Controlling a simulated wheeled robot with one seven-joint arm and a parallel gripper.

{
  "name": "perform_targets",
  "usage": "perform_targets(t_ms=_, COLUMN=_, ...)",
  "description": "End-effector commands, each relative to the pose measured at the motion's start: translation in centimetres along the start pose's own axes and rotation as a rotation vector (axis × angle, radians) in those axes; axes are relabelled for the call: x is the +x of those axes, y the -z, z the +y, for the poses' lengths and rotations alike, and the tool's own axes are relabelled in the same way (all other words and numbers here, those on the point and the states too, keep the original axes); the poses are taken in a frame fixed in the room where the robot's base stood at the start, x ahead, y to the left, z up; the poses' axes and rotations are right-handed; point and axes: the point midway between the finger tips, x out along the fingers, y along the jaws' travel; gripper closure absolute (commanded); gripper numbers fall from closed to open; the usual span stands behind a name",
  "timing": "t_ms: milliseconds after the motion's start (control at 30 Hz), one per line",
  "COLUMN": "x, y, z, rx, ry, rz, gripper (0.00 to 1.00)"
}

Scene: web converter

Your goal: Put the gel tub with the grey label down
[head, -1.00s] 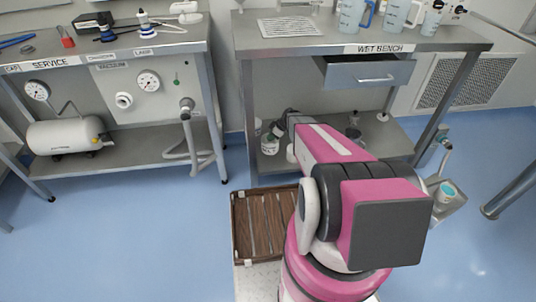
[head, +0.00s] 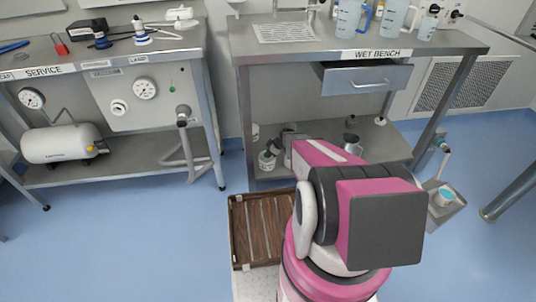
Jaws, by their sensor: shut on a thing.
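My gripper (head: 272,149) is small and partly hidden behind my pink arm. It reaches into the space under the wet bench (head: 240,54), at the left end above the lower shelf (head: 392,143). It is shut on a small white tub, the gel tub (head: 267,161), which looks upright. The tub is low, close to the shelf near its front left. I cannot tell whether its base touches the shelf. Its label is too small to make out.
A pale container (head: 255,131) stands behind the gripper by the left bench leg. A dark-topped vessel (head: 351,140) stands on the shelf to the right of my arm. The open drawer (head: 366,79) hangs above. A brown slatted tray (head: 262,228) is in front.

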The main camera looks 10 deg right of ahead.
Motion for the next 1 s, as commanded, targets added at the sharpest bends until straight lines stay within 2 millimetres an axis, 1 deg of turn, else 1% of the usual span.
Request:
perform_targets(t_ms=333, x=0.2, y=-0.2, z=0.0, rx=0.0, ry=0.0, rz=0.0, gripper=1.0)
perform_targets(t_ms=367, x=0.2, y=-0.1, z=0.0, rx=0.0, ry=-0.001, rz=0.0, gripper=0.76)
perform_targets(t_ms=400, x=0.2, y=-0.1, z=0.0, rx=0.0, ry=-0.001, rz=0.0, gripper=0.63)
perform_targets(t_ms=433, x=0.2, y=-0.1, z=0.0, rx=0.0, ry=-0.001, rz=0.0, gripper=0.61)
perform_targets(t_ms=767, x=-0.1, y=0.1, z=-0.1, rx=0.0, ry=-0.001, rz=0.0, gripper=0.61)
perform_targets(t_ms=867, x=-1.1, y=0.1, z=-0.1, rx=0.0, ry=-0.002, rz=0.001, gripper=0.61)
perform_targets(t_ms=1000, x=-3.5, y=0.1, z=-0.2, rx=0.001, ry=-0.003, rz=0.001, gripper=0.61)
